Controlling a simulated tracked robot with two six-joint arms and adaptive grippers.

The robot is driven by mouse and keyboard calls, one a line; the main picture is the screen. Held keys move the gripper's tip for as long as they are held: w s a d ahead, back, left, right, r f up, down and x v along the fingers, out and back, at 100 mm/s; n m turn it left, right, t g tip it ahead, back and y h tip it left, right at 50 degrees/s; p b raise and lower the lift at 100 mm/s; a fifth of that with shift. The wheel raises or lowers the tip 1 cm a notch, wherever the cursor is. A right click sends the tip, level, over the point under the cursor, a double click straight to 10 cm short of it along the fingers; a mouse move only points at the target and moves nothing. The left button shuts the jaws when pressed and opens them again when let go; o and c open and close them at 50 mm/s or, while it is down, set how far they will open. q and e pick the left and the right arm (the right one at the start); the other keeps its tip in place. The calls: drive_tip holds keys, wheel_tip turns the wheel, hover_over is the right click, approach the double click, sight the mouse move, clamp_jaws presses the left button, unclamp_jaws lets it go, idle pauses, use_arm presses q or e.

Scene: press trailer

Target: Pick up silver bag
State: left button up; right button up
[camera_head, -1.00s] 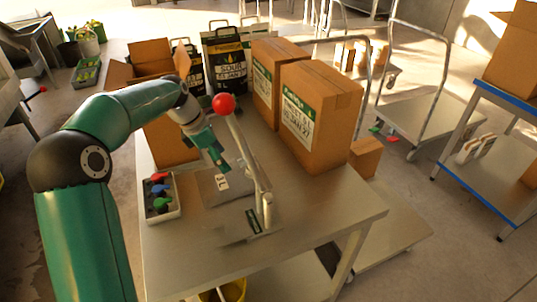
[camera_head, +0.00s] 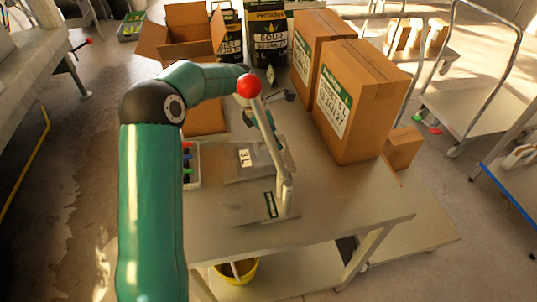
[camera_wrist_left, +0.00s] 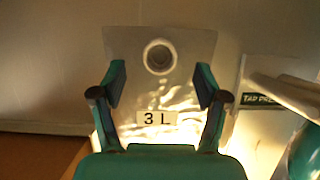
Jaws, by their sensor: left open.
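The silver bag (camera_head: 262,158) lies flat on the metal table beside the press lever, with a white 3L label. In the left wrist view the bag (camera_wrist_left: 150,105) shows a round spout near its far end and the label nearer me. My left gripper (camera_wrist_left: 160,80) is open, with one finger toward each side of the bag and nothing between them held. I cannot tell the height of the fingers above it. In the head view the gripper (camera_head: 265,122) is partly hidden behind the red-knobbed lever (camera_head: 283,165). My right gripper is not in view.
The tap press lever stands close to the right of the bag. Large cardboard boxes (camera_head: 355,100) stand at the table's right back. An open box (camera_head: 190,35) and black bags (camera_head: 266,40) are behind. A small tray of coloured taps (camera_head: 191,165) lies left. The table front is clear.

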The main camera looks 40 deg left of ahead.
use_arm(q)
drive_tip(key=shift+p+x, duration=0.9)
drive_tip(key=shift+x, duration=1.9)
drive_tip(key=c, duration=1.2)
drive_tip(key=shift+r, duration=0.1)
drive_tip(key=shift+c, duration=0.2)
